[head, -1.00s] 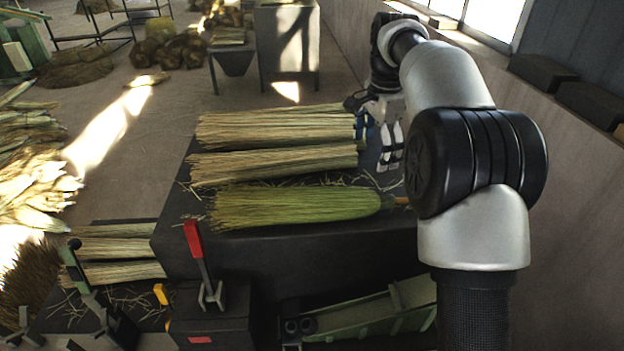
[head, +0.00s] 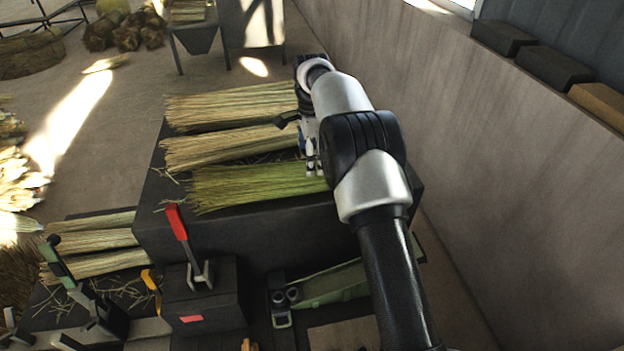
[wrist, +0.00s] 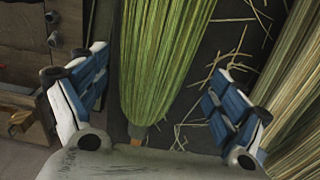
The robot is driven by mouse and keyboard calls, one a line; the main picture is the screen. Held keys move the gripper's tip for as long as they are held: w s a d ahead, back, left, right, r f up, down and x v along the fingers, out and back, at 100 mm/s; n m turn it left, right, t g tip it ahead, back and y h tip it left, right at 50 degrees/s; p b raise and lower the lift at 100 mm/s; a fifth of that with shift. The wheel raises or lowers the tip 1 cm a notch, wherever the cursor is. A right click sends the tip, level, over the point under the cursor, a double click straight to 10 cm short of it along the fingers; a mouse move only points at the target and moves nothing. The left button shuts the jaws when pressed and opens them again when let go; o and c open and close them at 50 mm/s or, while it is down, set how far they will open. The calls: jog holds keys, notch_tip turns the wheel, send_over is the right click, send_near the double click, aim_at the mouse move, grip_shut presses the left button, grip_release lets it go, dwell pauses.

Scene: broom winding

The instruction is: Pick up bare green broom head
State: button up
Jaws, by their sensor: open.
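The green broom head (head: 250,186) lies on the dark bench top, nearest the front edge, its bristles fanned to the left. In the wrist view the green broom head (wrist: 165,60) runs up between the two fingers, with its narrow orange-brown end at the bottom. My gripper (head: 313,160) is over the narrow right end of the green head; my arm hides that end in the head view. In the wrist view my gripper (wrist: 160,100) is open, one blue-and-white finger on each side of the head, with gaps on both sides.
Two straw-coloured bundles (head: 232,106) (head: 225,148) lie behind the green head on the bench (head: 240,235). Loose straw lies between them. A red-handled lever (head: 177,222) stands at the bench front. A wall (head: 480,140) runs along the right.

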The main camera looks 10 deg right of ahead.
jog(key=shift+s+d+f, duration=0.1)
jog(key=shift+s+f, duration=0.05)
jog(key=shift+f, duration=1.65)
jog(key=shift+s+d+f, duration=0.1)
jog(key=shift+f, duration=1.65)
jog(key=shift+a, duration=0.1)
jog(key=shift+c, duration=0.3)
jog(key=c, duration=1.3)
jog(key=shift+r, duration=0.1)
jog(key=shift+c, duration=0.9)
jog(key=shift+r, duration=0.1)
